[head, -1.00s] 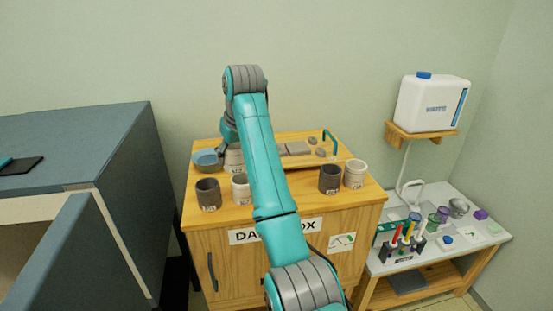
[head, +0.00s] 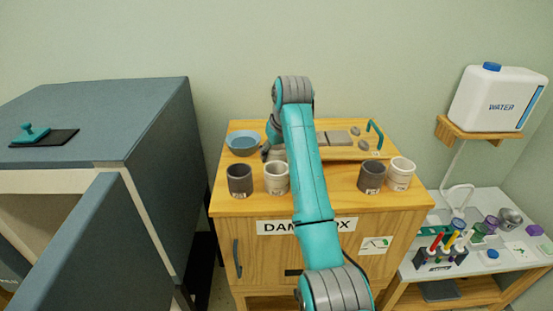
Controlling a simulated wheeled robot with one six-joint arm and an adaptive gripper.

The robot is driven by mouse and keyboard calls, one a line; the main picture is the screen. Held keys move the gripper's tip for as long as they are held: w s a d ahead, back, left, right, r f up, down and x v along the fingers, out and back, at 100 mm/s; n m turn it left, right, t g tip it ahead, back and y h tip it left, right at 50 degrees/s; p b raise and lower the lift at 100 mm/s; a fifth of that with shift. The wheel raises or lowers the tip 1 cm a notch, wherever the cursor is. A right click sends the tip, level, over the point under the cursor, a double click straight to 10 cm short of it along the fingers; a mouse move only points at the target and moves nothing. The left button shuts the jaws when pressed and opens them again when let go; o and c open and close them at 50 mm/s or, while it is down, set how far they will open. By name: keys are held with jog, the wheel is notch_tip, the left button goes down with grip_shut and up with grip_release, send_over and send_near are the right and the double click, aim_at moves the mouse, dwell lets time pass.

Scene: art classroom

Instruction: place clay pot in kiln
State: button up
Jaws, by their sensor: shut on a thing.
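My gripper (head: 270,151) is at the back left of the wooden damp box top, behind the front pots and partly covered by my arm. It is shut on a clay pot, which is mostly hidden here. In front of it stand a dark pot (head: 239,181) and a light pot (head: 276,179). To the right of my arm are another dark pot (head: 371,177) and another light pot (head: 401,174). The kiln (head: 165,130) is the large blue-grey box at left. Its front door (head: 85,250) stands open, and little of the inside shows.
A blue-grey bowl (head: 243,143) sits left of my gripper on the damp box (head: 305,206). A board with a teal handle (head: 375,135) lies at the back. A teal-handled tool (head: 30,133) rests on the kiln. A side table (head: 420,268) with tools and a water tank (head: 497,98) are right.

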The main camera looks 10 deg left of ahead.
jog(key=shift+f, duration=1.2)
jog(key=shift+f, duration=0.1)
jog(key=o, duration=1)
jog(key=shift+c, duration=0.2)
